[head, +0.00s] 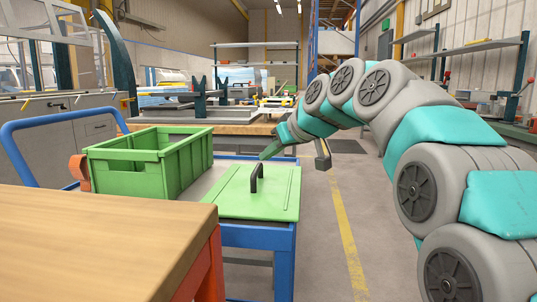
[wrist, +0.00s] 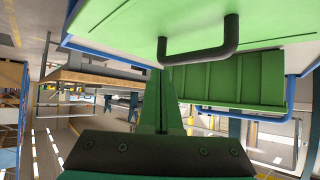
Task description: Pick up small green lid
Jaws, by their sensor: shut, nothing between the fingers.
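The small green lid (head: 278,200) lies flat on top of the blue cart, in front of and to the right of the green crate in the head view. A black bar handle (head: 257,178) stands up from its middle. My gripper (head: 268,153) is beyond the handle in the head view, above the lid's far edge. The wrist view is upside down: the lid (wrist: 135,28) spans the top, with the handle (wrist: 205,53) close to my gripper's tips (wrist: 162,72). The green fingers are together and empty. I cannot tell if they touch the handle.
The open green crate (head: 150,160) stands on the blue cart (head: 258,236), left of the lid. A wooden table (head: 90,235) fills the near left. A cluttered workbench (head: 230,127) stands behind. The floor right of the cart is clear, with a yellow line.

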